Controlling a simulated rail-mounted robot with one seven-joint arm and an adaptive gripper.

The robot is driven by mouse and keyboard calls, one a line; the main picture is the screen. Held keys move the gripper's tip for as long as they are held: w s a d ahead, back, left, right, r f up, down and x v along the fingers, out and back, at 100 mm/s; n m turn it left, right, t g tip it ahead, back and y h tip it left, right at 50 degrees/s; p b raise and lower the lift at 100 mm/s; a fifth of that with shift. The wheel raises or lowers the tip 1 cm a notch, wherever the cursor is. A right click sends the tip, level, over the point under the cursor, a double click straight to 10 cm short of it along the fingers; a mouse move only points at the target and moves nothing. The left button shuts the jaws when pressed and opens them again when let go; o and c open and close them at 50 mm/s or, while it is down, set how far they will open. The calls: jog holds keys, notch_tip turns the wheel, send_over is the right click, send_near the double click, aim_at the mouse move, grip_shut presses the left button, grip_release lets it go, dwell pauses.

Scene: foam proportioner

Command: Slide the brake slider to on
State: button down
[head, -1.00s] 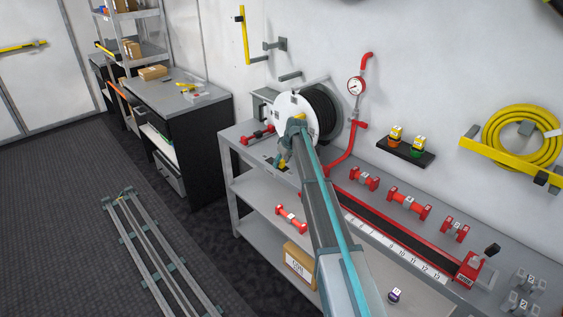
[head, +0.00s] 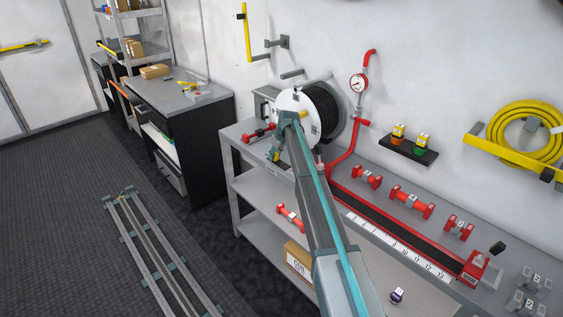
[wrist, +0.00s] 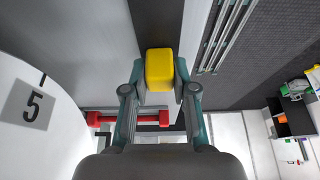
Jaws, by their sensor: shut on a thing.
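The yellow brake slider (wrist: 159,68) shows in the wrist view as a block between my fingertips, over a dark strip on the grey bench top. My gripper (wrist: 160,82) is shut on it, with one finger on each side. In the head view my gripper (head: 279,152) is at the left end of the bench, in front of the white reel (head: 296,103). My own arm partly hides this spot, so the slider's travel and its on mark cannot be read.
A red dumbbell-shaped fitting (head: 259,132) lies close by my gripper. The reel face, marked 5 (wrist: 36,108), is close on the left in the wrist view. A red pipe with a gauge (head: 358,84) stands behind. More red fittings (head: 411,201) lie along the bench.

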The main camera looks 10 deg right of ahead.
jog(key=shift+w+a, duration=0.3)
jog(key=shift+w, duration=0.25)
jog(key=shift+r, duration=0.1)
jog(key=c, duration=0.9)
grip_release()
jog(key=shift+s, duration=0.1)
jog(key=v, duration=1.2)
jog(key=shift+a, duration=0.1)
